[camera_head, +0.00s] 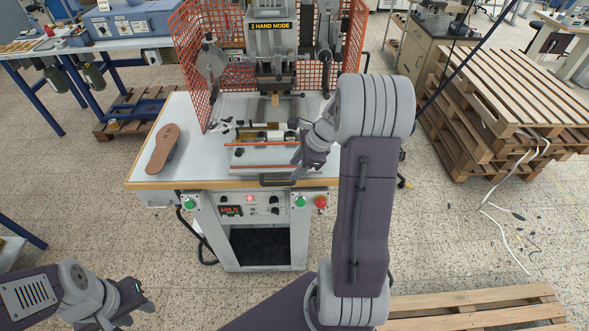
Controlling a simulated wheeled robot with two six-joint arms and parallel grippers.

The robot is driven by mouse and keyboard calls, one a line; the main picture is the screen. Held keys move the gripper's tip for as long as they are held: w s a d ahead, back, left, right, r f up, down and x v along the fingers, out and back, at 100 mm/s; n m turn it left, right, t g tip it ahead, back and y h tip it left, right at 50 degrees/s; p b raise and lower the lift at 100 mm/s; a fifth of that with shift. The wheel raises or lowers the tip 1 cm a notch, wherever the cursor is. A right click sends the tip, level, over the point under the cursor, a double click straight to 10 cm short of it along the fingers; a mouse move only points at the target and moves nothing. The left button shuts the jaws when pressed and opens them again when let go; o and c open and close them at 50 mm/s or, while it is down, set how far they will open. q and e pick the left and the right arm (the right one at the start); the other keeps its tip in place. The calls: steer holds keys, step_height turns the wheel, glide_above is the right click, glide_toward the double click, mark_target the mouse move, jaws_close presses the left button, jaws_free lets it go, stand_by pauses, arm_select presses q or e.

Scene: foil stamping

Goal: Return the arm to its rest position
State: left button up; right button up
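My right arm reaches up from the bottom of the head view. Its gripper (303,160) is over the right front part of the stamping machine's work table, beside the fixture (262,156) with red-orange bars. The arm's wrist partly hides its fingers, so I cannot tell whether they are open or shut. My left gripper (145,297) is low at the left, over the floor and away from the table. Its fingers are small and dark, and their opening is unclear. I see nothing held in it.
The foil stamping machine (270,42) stands behind the fixture, with orange mesh guards (206,68) around it. A brown sole-shaped piece (163,148) lies on the table's left. Stacked pallets (512,85) stand at right. A pallet (475,308) lies at bottom right. Open floor surrounds my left gripper.

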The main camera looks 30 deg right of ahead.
stand_by(0.3)
steer(key=s+a+f+n+g+b, duration=0.15)
steer(key=a+n, duration=0.25)
steer(key=a, duration=0.4)
steer(key=s+a+f+n+b, duration=0.2)
steer(key=a+n+b, duration=0.15)
steer(key=a, duration=0.45)
steer(key=s+f+n+g+h, duration=0.1)
steer(key=s+f+n, duration=0.3)
steer(key=s+n, duration=0.6)
steer(key=n+h, duration=0.1)
steer(key=n, duration=0.5)
steer(key=shift+s+d+f+h, duration=0.3)
steer(key=shift+s+d+f, duration=0.05)
steer(key=shift+d, duration=0.05)
